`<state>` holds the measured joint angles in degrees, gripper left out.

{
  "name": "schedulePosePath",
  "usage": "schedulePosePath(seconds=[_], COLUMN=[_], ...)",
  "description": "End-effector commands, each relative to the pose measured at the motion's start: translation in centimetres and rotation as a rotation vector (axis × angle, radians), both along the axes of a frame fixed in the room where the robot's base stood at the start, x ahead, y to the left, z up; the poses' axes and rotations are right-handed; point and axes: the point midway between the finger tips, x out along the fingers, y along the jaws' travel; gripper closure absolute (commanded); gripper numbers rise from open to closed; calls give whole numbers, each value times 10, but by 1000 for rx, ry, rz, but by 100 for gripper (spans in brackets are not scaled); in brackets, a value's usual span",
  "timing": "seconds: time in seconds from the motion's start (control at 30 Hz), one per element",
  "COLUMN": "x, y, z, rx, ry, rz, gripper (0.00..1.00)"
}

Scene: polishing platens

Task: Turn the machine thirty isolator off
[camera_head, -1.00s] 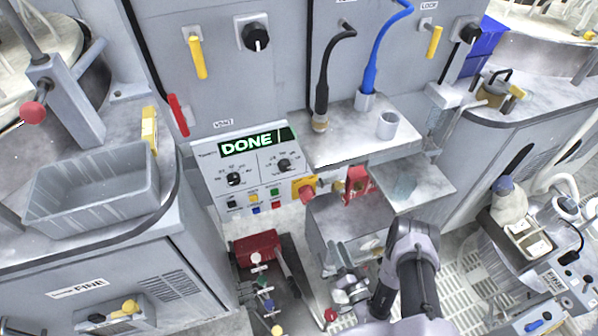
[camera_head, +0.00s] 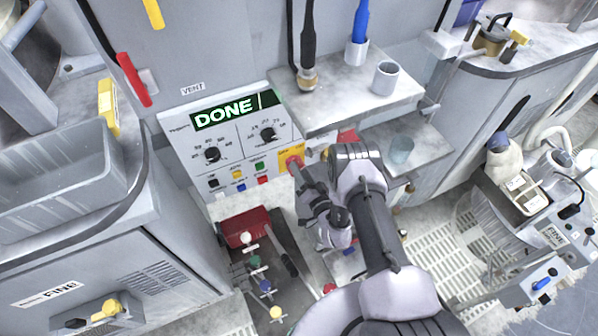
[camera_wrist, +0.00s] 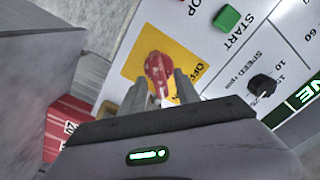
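The isolator is a red rotary knob (camera_head: 293,161) on a yellow plate (camera_head: 284,153) at the lower right of a white control panel (camera_head: 190,143). In the wrist view the knob (camera_wrist: 158,68) has a pale mark at its lower end. The yellow plate (camera_wrist: 135,66) has lettering that seems to read OFF, right of the knob. My gripper (camera_head: 298,172) is right at the knob in the head view. In the wrist view its fingers (camera_wrist: 160,80) are apart, one on each side of the knob. Contact cannot be told.
The panel display (camera_head: 232,110) reads DONE. A green START button (camera_wrist: 227,18) and a black speed knob (camera_wrist: 262,86) are close to the isolator. A shelf (camera_head: 335,110) with a grey cup (camera_head: 386,78) overhangs at right. A red box (camera_head: 245,226) stands below.

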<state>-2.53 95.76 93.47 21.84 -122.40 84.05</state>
Motion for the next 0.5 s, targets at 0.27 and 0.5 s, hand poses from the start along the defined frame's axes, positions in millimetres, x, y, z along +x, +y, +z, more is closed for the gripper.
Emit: schedulePosePath(seconds=[0.27, 0.5], x=[13, 12], y=[5, 5], z=[1, 1], rx=[1, 0], ry=[1, 2], rz=[-1, 0], gripper=[62, 81])
